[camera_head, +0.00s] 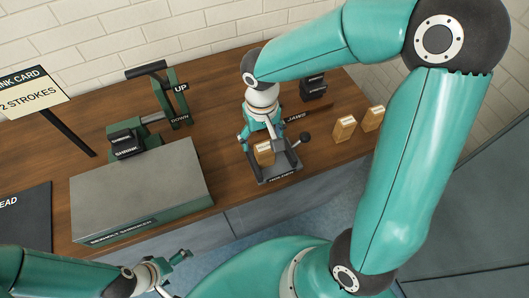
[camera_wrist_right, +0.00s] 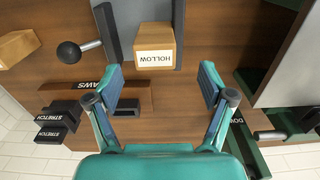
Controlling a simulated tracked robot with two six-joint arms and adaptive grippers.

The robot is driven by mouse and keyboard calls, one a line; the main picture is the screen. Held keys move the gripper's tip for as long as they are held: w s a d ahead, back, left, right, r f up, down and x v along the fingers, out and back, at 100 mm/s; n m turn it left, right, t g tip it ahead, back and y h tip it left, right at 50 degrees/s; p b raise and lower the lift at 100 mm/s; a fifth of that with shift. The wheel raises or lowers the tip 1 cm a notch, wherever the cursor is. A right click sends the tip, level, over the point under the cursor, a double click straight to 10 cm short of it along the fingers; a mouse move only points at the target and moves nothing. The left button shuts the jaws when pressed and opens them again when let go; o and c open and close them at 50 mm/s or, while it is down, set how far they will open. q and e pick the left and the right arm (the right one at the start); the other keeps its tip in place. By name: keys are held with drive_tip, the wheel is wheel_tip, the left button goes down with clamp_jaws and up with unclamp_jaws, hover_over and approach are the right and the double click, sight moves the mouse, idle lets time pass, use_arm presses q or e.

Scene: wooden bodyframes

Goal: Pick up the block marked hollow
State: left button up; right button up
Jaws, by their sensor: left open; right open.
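The block marked hollow (camera_wrist_right: 154,48) is a tan wooden block with a white label, seen in the right wrist view just beyond my right fingertips. In the head view the block (camera_head: 264,154) sits on a grey fixture (camera_head: 275,175) at the bench's front edge. My right gripper (camera_wrist_right: 163,85) is open and empty, its two blue-padded fingers apart, with the block centred ahead of the gap. In the head view my right gripper (camera_head: 258,130) is directly behind and over the block. My left gripper (camera_head: 172,270) is open and empty, low in front of the bench.
Two more wooden blocks (camera_head: 345,128) (camera_head: 373,118) stand to the right on the bench. A ball-ended lever (camera_wrist_right: 70,51) is beside the fixture. Black STRETCH pieces (camera_head: 314,87) lie behind.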

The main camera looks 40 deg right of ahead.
sight(264, 146)
drive_tip(key=shift+s+d+f+p, duration=0.15)
drive_tip(key=shift+f+p, duration=0.1)
drive_tip(key=shift+f, duration=1.2)
drive_tip(key=shift+w+d+f+p, duration=0.15)
drive_tip(key=shift+f+p, duration=0.1)
drive_tip(key=shift+f, duration=1.15)
drive_tip(key=shift+s, duration=0.1)
drive_tip(key=c, duration=1.3)
drive_tip(key=shift+r, duration=0.15)
